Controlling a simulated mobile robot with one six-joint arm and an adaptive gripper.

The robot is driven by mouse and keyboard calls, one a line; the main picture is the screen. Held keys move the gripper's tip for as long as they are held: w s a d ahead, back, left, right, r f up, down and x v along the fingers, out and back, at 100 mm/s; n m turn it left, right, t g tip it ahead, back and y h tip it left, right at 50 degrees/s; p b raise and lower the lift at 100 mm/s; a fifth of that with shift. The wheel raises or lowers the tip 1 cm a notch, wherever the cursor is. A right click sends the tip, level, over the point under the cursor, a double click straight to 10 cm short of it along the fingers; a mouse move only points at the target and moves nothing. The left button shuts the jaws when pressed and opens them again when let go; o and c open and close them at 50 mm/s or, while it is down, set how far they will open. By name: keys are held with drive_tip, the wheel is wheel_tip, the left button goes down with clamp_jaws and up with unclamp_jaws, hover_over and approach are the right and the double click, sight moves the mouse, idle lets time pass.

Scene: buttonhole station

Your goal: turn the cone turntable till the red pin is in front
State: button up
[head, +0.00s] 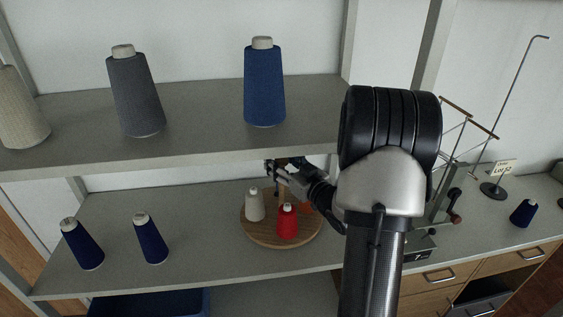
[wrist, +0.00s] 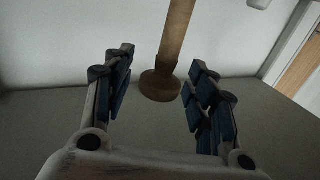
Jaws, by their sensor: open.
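The cone turntable (head: 262,238) is a round wooden disc on the lower shelf. On it, a red cone (head: 288,223) stands at the front and a pale grey cone (head: 254,205) at the left. An orange-red patch (head: 307,208) shows at the right, partly hidden by my arm. A separate red pin cannot be made out. A wooden post (head: 283,189) rises near the disc's middle. My gripper (head: 273,169) is above the back of the turntable. In the wrist view it is open, with a wooden post with a round end (wrist: 161,82) between its fingers; contact is not visible.
Two navy cones (head: 82,245) (head: 150,240) stand left on the lower shelf. A metal stand with a crank (head: 450,205) is at the right.

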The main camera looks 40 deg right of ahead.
drive_tip(key=shift+c, duration=0.6)
clamp_jaws()
